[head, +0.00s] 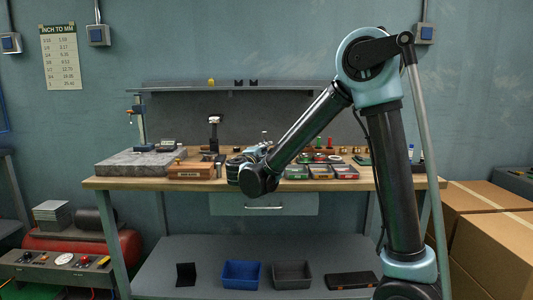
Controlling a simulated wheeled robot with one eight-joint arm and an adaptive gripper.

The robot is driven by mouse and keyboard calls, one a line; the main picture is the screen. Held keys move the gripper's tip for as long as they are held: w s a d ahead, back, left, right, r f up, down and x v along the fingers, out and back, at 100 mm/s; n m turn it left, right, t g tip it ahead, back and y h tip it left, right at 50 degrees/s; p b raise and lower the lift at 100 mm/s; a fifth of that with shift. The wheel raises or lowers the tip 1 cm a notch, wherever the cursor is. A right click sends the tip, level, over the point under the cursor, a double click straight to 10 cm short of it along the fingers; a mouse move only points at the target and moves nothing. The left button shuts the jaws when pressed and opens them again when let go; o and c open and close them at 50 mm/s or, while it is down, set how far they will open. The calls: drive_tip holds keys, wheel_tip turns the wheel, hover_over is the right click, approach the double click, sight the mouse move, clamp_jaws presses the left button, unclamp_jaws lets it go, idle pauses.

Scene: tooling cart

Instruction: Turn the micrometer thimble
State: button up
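I cannot clearly identify the micrometer or its thimble at this size. A small dark upright stand (214,132) with a pale part near its top stands at the back of the bench, left of my arm. I cannot tell whether it holds the micrometer. My gripper (262,148) is over the middle of the bench, right of this stand and largely hidden behind my own dark wrist. Its fingers are too small and covered to show whether they are open or shut, or touching anything.
The wooden bench (145,183) carries a grey stone plate (125,166) at left, a wooden box (191,171), and several small parts trays (320,172) at right. A shelf (190,89) runs behind. Cardboard boxes (490,225) stand at right. Blue (241,273) and grey bins sit below.

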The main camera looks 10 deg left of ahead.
drive_tip(key=shift+s, duration=0.1)
drive_tip(key=s, duration=0.4)
drive_tip(key=s+a, duration=0.1)
drive_tip(key=s, duration=0.6)
drive_tip(key=shift+s+a+f, duration=0.3)
drive_tip(key=shift+a+f, duration=0.1)
